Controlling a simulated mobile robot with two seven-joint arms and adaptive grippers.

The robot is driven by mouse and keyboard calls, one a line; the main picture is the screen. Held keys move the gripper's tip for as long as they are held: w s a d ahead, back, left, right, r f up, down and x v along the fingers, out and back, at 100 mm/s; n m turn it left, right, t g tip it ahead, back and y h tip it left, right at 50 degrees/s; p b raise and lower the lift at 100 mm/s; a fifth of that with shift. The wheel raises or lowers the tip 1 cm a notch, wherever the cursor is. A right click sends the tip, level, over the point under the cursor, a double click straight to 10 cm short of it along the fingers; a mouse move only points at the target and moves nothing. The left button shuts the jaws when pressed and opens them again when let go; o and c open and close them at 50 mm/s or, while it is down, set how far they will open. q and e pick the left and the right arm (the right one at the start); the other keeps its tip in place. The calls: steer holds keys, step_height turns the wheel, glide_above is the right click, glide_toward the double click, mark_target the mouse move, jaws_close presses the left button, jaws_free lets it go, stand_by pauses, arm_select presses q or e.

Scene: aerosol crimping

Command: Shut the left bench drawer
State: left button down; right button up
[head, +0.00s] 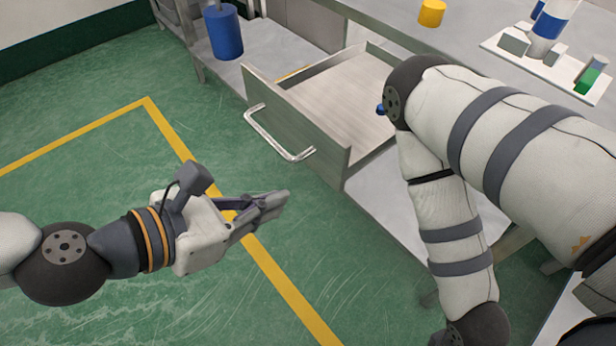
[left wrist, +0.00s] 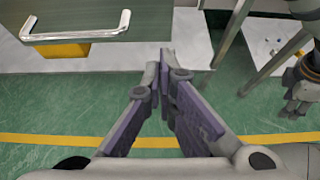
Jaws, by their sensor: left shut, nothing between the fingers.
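The left bench drawer (head: 335,100) is pulled well out of the bench, and its visible inside is bare. Its grey front panel (head: 295,125) carries a bar handle (head: 275,138). In the left wrist view the handle (left wrist: 78,36) is at the upper left. My left gripper (head: 284,200) is shut and empty, below and apart from the handle in the head view. In the left wrist view its fingertips (left wrist: 167,58) are together, to the right of the handle. My right gripper is outside the head view; a dark jointed part at the right edge of the left wrist view may be it.
A blue cylinder (head: 224,32) stands on the lower shelf left of the drawer. A yellow cylinder (head: 432,12) and a white tray (head: 497,44) are on the benchtop. A yellow object (left wrist: 60,50) shows below the drawer. The green floor in front is clear.

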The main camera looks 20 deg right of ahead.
mark_target(332, 177)
arm_select(q)
steer(key=shift+d+r+x, duration=0.15)
steer(key=shift+r+x, duration=0.15)
steer(key=shift+x, duration=1.15)
steer(key=shift+d+r+x, duration=0.2)
steer(key=shift+r+x, duration=0.1)
steer(key=shift+x, duration=1.15)
steer(key=shift+d+r+x, duration=0.15)
steer(key=shift+r+x, duration=0.1)
steer(key=shift+x, duration=1.15)
steer(key=shift+w, duration=0.1)
steer(key=shift+d, duration=0.1)
